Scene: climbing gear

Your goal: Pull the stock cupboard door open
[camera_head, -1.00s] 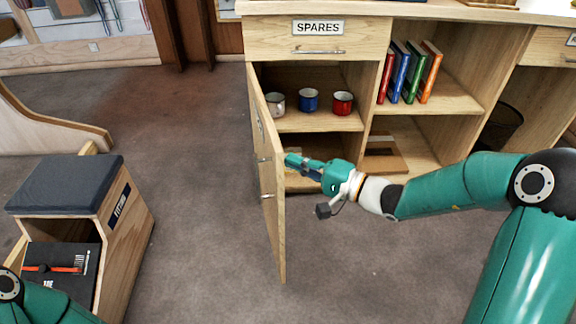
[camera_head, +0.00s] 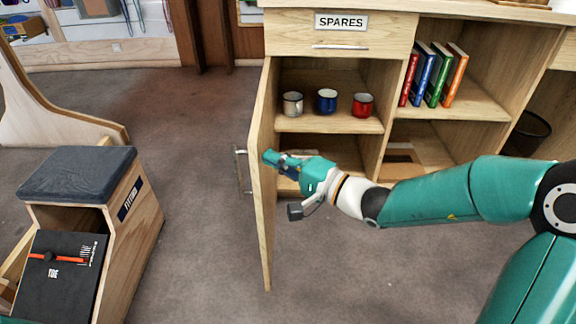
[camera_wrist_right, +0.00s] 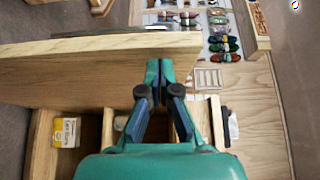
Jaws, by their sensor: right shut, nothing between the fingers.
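The stock cupboard door (camera_head: 263,220) is a light wood panel standing well open, seen nearly edge-on in the head view. Its metal bar handle (camera_head: 241,168) sticks out on the outer face, to the left. My right gripper (camera_head: 271,159) is on the inner side of the door, its closed fingers pointing at the panel near mid-height. It holds nothing. My left gripper is out of view.
Inside the cupboard, a white mug (camera_head: 292,104), a blue mug (camera_head: 326,101) and a red mug (camera_head: 362,105) stand on the shelf. Several books (camera_head: 434,75) stand to the right. A cushioned wooden box (camera_head: 76,174) is at left, with clear floor between it and the door.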

